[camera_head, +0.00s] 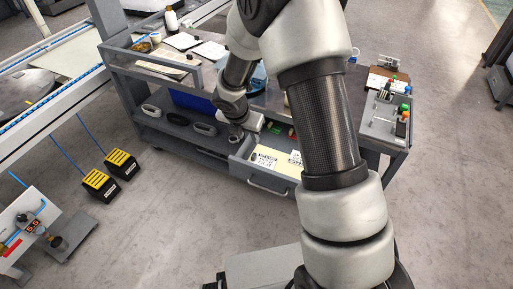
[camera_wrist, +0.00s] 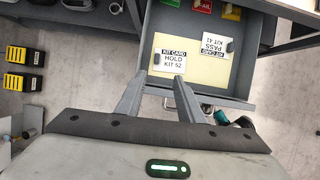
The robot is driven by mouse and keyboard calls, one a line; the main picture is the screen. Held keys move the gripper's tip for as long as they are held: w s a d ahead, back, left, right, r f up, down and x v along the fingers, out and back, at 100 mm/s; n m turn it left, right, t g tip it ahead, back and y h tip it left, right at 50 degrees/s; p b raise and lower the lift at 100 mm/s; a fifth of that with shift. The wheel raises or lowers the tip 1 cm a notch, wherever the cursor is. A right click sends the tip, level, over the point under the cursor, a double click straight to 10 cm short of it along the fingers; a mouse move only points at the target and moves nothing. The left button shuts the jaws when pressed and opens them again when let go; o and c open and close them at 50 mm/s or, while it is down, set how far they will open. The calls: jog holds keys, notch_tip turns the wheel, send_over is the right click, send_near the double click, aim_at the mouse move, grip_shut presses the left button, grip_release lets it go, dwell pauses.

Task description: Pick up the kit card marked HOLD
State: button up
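The white kit card marked HOLD, KIT 52 (camera_wrist: 170,54) lies on a pale yellow sheet in the left part of an open grey drawer (camera_wrist: 240,86). A second card marked PASS, KIT 41 (camera_wrist: 214,46) lies to its right, turned the other way up, with a small dark piece on it. In the head view the HOLD card (camera_head: 263,158) and PASS card (camera_head: 296,157) show in the drawer. My gripper (camera_wrist: 158,80) is open and empty, its fingertips spread just in front of the HOLD card in the picture. Its height above the drawer is unclear.
Red (camera_wrist: 202,5) and green (camera_wrist: 232,12) items lie in the drawer's rear compartments. The grey workbench (camera_head: 360,100) holds several tools and papers above. Dark oval items (camera_head: 202,128) sit on the lower shelf. Yellow-black boxes (camera_head: 101,185) stand on the floor left.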

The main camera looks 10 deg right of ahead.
jog(key=b, duration=0.4)
send_near(254, 155)
jog(key=x, duration=0.2)
jog(key=shift+d+f, duration=0.2)
jog(key=shift+d, duration=0.05)
jog(key=shift+a+b+x, duration=0.1)
jog(key=shift+b+x, duration=0.3)
jog(key=shift+x, duration=1.1)
jog(key=shift+a+b+x, duration=0.15)
jog(key=shift+b+x, duration=0.2)
jog(key=shift+x, duration=1.15)
jog(key=shift+w, duration=0.15)
jog(key=shift+c, duration=0.2)
jog(key=shift+r, duration=0.1)
grip_shut()
